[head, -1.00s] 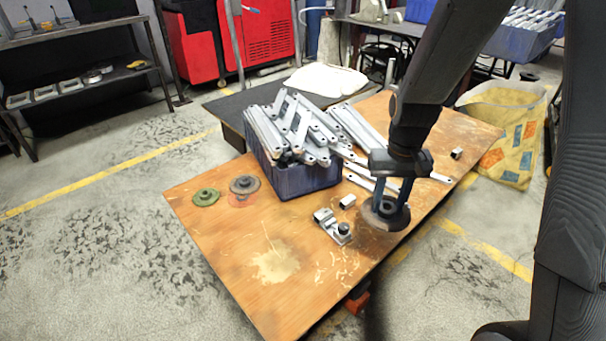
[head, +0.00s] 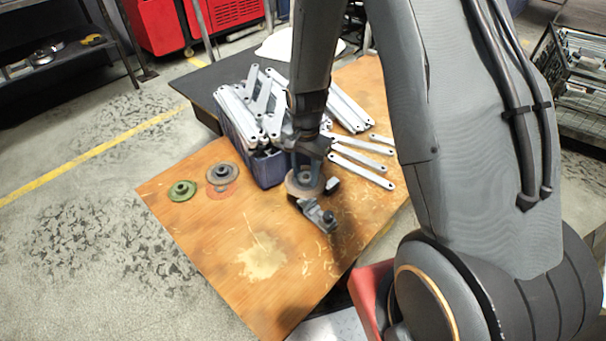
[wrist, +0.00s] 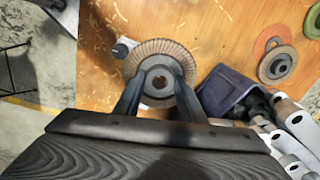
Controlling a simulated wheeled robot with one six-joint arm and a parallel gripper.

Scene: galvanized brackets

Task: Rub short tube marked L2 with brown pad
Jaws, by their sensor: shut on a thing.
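My gripper (head: 306,172) is shut on the hub of a round brown pad (head: 297,190); in the wrist view the pad (wrist: 176,50) is face down between the fingers. The pad is low over the table, beside a metal clamp fixture (head: 318,214) with a dark knob. A short tube (head: 332,185) shows just right of the pad, in shadow. I cannot read any L2 mark. In the wrist view a small grey piece (wrist: 122,48) shows at the pad's left edge; I cannot tell if it is tube or fixture. Whether the pad touches anything is unclear.
A green pad (head: 182,191) and a grey pad (head: 222,173), beside a reddish disc, lie at the table's left. A blue crate (head: 268,170) heaped with long brackets stands behind my gripper. Loose brackets (head: 362,170) lie to the right. The wooden table's (head: 210,240) front left is clear.

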